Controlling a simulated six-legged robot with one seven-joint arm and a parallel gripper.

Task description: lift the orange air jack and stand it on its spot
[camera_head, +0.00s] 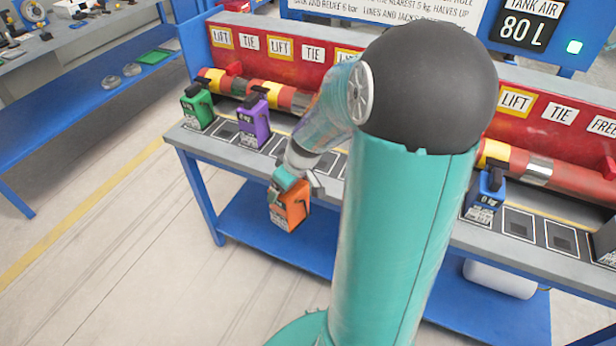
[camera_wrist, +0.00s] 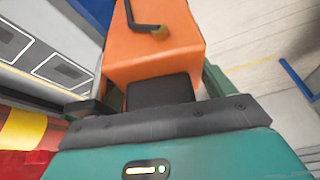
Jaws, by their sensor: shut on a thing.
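The orange air jack (camera_head: 292,205) is in my gripper (camera_head: 290,182), which is shut on its upper part. In the head view the jack hangs in front of the bench's front edge, a little tilted, over the lower blue shelf. In the wrist view the orange jack (camera_wrist: 160,50) fills the upper middle, with a dark part between it and my gripper. Square marked spots (camera_head: 332,163) lie along the bench top (camera_head: 215,143), some hidden behind my arm. I cannot tell which one is the orange jack's.
A green jack (camera_head: 198,107) and a purple jack (camera_head: 254,122) stand on the bench left of my arm. A blue jack (camera_head: 485,194) stands right of it, beside bare spots (camera_head: 519,222). Red and yellow cylinders (camera_head: 270,94) lie behind. Open floor (camera_head: 150,260) is at the left.

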